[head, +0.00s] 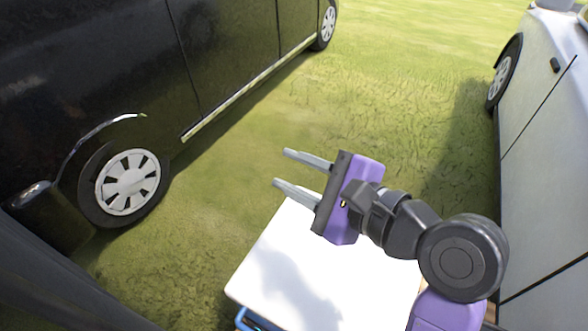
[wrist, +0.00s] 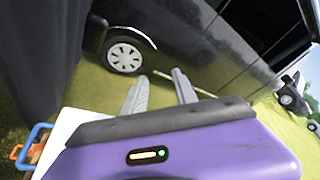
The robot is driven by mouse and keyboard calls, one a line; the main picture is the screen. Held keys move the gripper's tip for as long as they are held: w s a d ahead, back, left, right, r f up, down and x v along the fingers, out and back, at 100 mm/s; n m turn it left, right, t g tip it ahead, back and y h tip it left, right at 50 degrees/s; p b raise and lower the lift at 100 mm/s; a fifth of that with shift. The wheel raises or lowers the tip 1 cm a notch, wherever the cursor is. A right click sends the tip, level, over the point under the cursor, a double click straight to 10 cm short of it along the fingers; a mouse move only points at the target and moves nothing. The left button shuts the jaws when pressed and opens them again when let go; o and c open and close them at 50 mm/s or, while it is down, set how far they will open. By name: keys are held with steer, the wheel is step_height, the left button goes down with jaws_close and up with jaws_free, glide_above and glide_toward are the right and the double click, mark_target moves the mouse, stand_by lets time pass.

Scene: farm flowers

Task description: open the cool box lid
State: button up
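A white, flat, round-cornered panel (head: 310,262), which looks like the cool box lid, lies low at the bottom centre of the head view. A blue part (head: 252,320) shows under its near left edge. The panel lies flat, and my arm hides its right side. In the wrist view part of the white panel (wrist: 68,124) shows at the left, beside a blue handle-like frame (wrist: 37,134). My gripper (head: 282,167) is above the panel's far edge, pointing left. Its two fingers are apart with nothing between them, as the wrist view (wrist: 160,76) also shows.
A black van (head: 225,50) stands along the left, its wheel (head: 128,182) facing me. A white vehicle (head: 550,150) stands close on the right. Open grass (head: 400,100) lies between them. A small orange thing (wrist: 17,152) shows by the blue frame.

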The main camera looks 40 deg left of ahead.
steer(key=shift+c, duration=0.2)
jaws_close()
stand_by(1.1)
steer(key=shift+o, duration=0.2)
jaws_free()
steer(key=v, duration=0.7)
steer(key=shift+d+p, duration=0.4)
steer(key=shift+r, duration=0.1)
